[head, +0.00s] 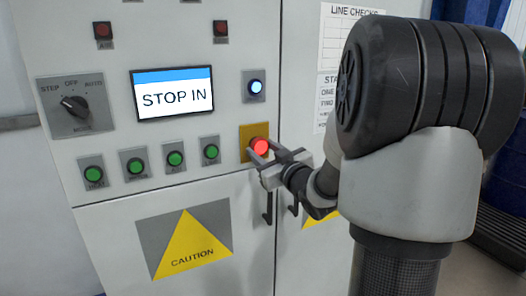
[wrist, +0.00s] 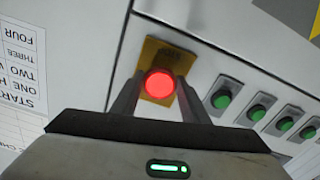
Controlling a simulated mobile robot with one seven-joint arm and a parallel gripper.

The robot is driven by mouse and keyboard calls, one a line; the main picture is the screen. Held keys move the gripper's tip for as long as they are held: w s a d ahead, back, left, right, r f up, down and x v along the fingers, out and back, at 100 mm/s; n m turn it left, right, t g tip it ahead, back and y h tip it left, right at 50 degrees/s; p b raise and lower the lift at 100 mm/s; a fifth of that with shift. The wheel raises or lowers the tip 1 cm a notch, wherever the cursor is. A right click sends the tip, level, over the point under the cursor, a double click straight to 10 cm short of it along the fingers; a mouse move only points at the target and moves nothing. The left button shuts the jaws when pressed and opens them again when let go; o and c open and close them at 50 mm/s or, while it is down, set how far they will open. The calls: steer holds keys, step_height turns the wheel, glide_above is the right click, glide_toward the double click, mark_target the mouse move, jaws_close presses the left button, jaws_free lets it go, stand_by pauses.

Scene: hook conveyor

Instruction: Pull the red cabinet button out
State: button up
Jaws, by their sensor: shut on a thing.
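The red cabinet button (head: 260,146) glows on a yellow plate (head: 247,133) at the right of the grey cabinet front. It also shows lit in the wrist view (wrist: 159,84), between my two fingers. My gripper (head: 262,152) reaches in from the right and is shut on the button, with one finger at each side of it. The fingertips reach the yellow plate area in the wrist view; their exact contact points are hard to see. The cabinet screen (head: 172,93) reads "STOP IN".
Several green buttons (head: 175,159) sit in a row left of the red one. A blue-lit button (head: 255,86) is above it. A mode knob (head: 75,105) is at the far left. Dark door handles (head: 267,206) and a yellow caution sign (head: 190,246) are below.

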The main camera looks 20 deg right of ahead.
steer(key=shift+s+f+b, duration=0.15)
steer(key=shift+s+b, duration=0.15)
steer(key=shift+s, duration=0.35)
steer(key=o, duration=1.5)
